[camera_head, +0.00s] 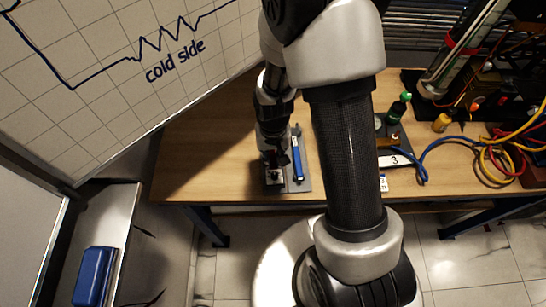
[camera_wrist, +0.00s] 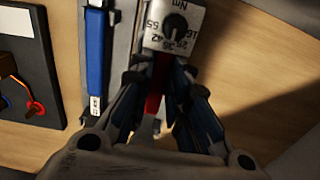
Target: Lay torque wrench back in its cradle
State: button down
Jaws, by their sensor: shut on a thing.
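My gripper (camera_head: 276,163) is low over the plate, left of the blue handle. In the wrist view my gripper (camera_wrist: 157,92) is shut on a narrow red part (camera_wrist: 155,92). A white Nm dial with a black knob (camera_wrist: 175,25) is just beyond the fingertips. The red part's far end is hidden.
A dark panel with wires (camera_wrist: 27,70) lies left in the wrist view. The bench (camera_head: 205,140) is clear left of the plate.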

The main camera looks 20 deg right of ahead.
jog(key=shift+f+b, duration=0.6)
jog(key=shift+f, duration=0.2)
jog(key=c, duration=1.4)
grip_release()
jog(key=shift+c, duration=0.2)
jog(key=shift+r, duration=0.1)
notch_tip(320, 180, up, 12)
jog(key=s+r+n+t, duration=0.2)
jog(key=s+r+t, duration=0.2)
jog(key=s+r, duration=1.1)
notch_tip(320, 180, up, 3)
jog(key=shift+f+n+t, duration=0.1)
jog(key=shift+n+t, duration=0.2)
jog(key=shift+n, duration=0.1)
